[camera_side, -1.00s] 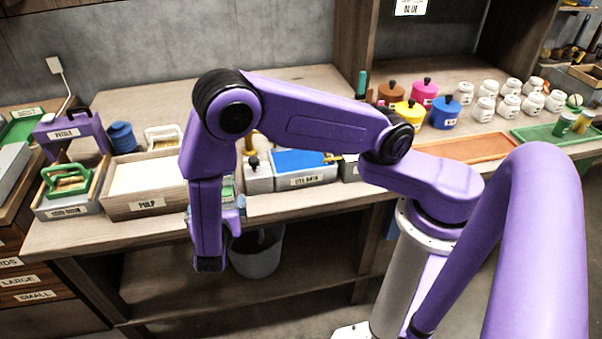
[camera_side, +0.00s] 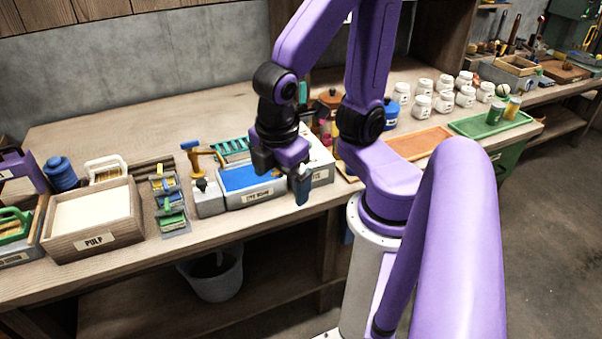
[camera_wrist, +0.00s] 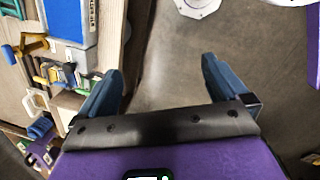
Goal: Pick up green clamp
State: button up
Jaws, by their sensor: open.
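A small grey rack (camera_side: 176,230) on the bench, right of the pulp tray, holds several small clamp-like pieces. A green one (camera_side: 172,221) lies at its front, with other coloured pieces behind it; their exact shapes are too small to tell. My gripper (camera_side: 283,180) is right of the rack, above the front edge of the blue-filled tray. It is open and empty. In the wrist view my gripper (camera_wrist: 163,70) has its blue fingers spread over bare floor. The small coloured pieces show left of the fingers, too small there to single out the green clamp.
The pulp tray (camera_side: 92,242) stands left of the rack. A grey box with a yellow-handled tool (camera_side: 204,158) and the blue-filled tray (camera_side: 247,176) stand right of it. A bucket (camera_side: 214,275) sits below the bench. Jars and an orange tray (camera_side: 418,143) lie farther right.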

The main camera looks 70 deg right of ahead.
jog(key=s, duration=0.1)
jog(key=s+r+y, duration=0.1)
jog(key=s+m+y, duration=0.1)
jog(key=shift+s+d+r+g, duration=0.15)
jog(key=shift+s+d+g, duration=0.15)
jog(key=shift+s, duration=0.1)
jog(key=c, duration=0.4)
jog(key=shift+c, duration=0.2)
jog(key=m, duration=0.4)
send_over(166, 203)
notch_tip(166, 203, down, 5)
notch_tip(166, 203, down, 17)
jog(key=shift+f, duration=0.1)
